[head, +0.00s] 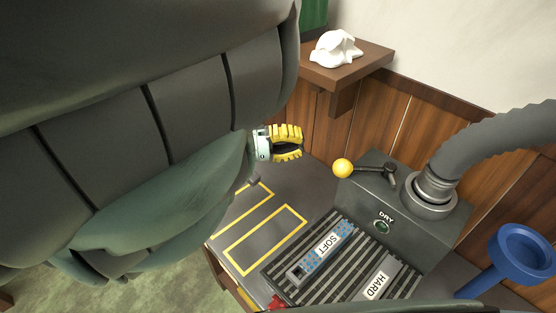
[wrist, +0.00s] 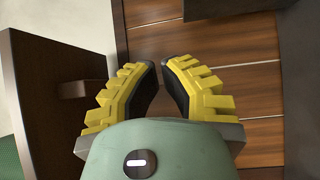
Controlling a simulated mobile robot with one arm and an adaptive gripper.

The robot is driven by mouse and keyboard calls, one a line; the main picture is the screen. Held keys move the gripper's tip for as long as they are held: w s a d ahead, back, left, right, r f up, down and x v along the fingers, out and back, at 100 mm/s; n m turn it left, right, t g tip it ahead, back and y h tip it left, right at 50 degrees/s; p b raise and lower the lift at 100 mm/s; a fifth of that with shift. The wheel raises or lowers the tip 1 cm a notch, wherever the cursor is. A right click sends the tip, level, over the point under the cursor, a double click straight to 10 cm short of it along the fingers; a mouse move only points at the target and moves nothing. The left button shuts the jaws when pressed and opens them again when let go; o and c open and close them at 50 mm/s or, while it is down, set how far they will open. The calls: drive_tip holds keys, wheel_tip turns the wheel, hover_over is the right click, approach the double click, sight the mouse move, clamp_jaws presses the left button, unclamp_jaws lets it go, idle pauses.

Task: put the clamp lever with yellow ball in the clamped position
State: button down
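The clamp lever (head: 373,170) has a dark grey arm with a yellow ball (head: 342,168) at its left end. It sits on top of the grey machine box (head: 408,215), and its ball sticks out past the box's left edge. My gripper (head: 301,144) is up and to the left of the ball in the head view, apart from it. The lever is not recognisable in the wrist view.
A SOFT block (head: 325,250) and a HARD block (head: 377,284) lie on the slatted bed. A wooden shelf (head: 345,72) holds a white object (head: 335,48).

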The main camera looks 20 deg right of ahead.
drive_tip(key=s+d+m+p, duration=0.1)
drive_tip(key=s+d+p, duration=0.4)
drive_tip(key=d, duration=0.2)
drive_tip(key=shift+s+d+r+m, duration=0.15)
drive_tip(key=shift+s+d+m, duration=0.05)
drive_tip(key=shift+s+m, duration=0.15)
drive_tip(key=shift+a+n+t+h+p, duration=0.25)
drive_tip(key=shift+n+t+h+p, duration=0.05)
drive_tip(key=shift+n+t+p, duration=0.2)
idle(0.6)
